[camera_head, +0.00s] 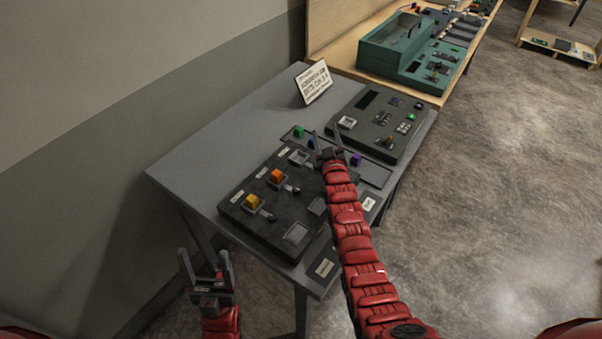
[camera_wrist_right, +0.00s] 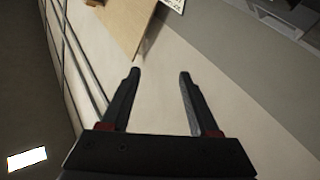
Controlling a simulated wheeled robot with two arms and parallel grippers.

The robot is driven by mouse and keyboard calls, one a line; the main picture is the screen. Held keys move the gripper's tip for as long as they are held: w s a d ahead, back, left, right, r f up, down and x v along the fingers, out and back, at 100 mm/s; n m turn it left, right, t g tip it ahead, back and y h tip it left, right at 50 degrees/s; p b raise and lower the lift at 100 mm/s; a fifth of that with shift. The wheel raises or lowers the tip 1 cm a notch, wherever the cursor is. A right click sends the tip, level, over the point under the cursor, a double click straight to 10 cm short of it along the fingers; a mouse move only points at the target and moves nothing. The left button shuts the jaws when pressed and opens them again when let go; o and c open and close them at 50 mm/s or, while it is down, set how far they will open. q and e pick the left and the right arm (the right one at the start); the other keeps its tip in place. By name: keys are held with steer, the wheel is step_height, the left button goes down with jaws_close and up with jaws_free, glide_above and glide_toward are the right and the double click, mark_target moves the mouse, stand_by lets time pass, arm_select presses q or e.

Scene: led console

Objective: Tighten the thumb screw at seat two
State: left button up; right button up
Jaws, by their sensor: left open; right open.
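A dark console panel (camera_head: 283,232) lies on the near part of the grey table. An orange knob (camera_head: 277,176) and a yellow knob (camera_head: 253,201) sit at labelled places on it. An empty square seat (camera_head: 297,234) shows at its near right. The labels are too small to read, so I cannot tell which place is seat two. My right gripper (camera_head: 328,140) is open and empty above the panel's far end; its open fingers also show in the right wrist view (camera_wrist_right: 159,75). My left gripper (camera_head: 204,256) is open and empty, off the table's near left side.
A tray behind the panel holds a green piece (camera_head: 299,132), a blue piece (camera_head: 311,145) and a purple piece (camera_head: 355,159). A second console (camera_head: 376,122) and a sign (camera_head: 313,82) stand farther back. A teal case (camera_head: 392,47) sits on a wooden bench.

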steer(key=w+a+n+g, duration=0.1)
steer(key=a+g, duration=0.1)
steer(key=g, duration=0.1)
steer(key=w+a+n+g, duration=0.1)
steer(key=a+n+g, duration=0.1)
steer(key=a+g, duration=0.1)
steer(key=w+a+f+n+g, duration=0.1)
steer(key=w+a+g, duration=0.1)
steer(key=a+g, duration=0.1)
steer(key=shift+w+n+g, duration=0.1)
steer(key=shift+n+g, duration=0.2)
steer(key=shift+g, duration=0.4)
steer(key=s+r+n+g+h, duration=0.1)
steer(key=s+r+n+g, duration=0.1)
steer(key=s+r+g, duration=0.45)
steer(key=s+r+n+g+h, duration=0.1)
steer(key=s+r+n+g, duration=0.15)
steer(key=s, duration=0.75)
steer(key=b, duration=1)
glide_above(297, 188)
steer(key=shift+m, duration=0.45)
step_height(297, 188, down, 9)
step_height(297, 188, down, 7)
steer(key=p, duration=0.3)
steer(key=shift+f, duration=0.35)
